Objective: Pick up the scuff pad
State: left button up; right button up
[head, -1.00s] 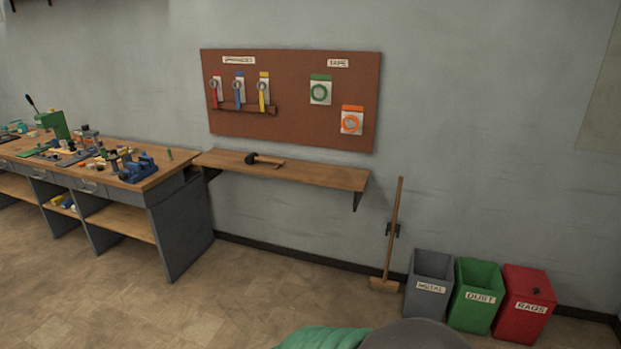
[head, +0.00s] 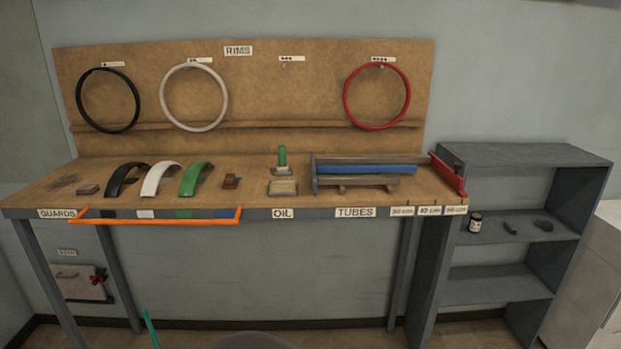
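No thing in the head view is labelled as a scuff pad, and I cannot tell for sure which one it is. Neither of my grippers is in view.
The workbench (head: 50,196) carries black, white and green curved guards (head: 194,179), a green-topped bottle (head: 282,157) and a rack with a blue tube (head: 365,169). An orange bar (head: 160,221) runs along its front edge. The grey shelf unit (head: 520,155) stands at right.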

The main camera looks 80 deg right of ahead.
aim_at(230, 181)
jog(key=z, duration=2.2)
jog(key=u, duration=4.95)
jog(key=z, duration=4.95)
jog(key=i+j+z, duration=0.15)
jog(key=i+z, duration=0.15)
jog(key=i, duration=0.15)
jog(key=i+j+z, duration=0.3)
jog(key=i, duration=0.2)
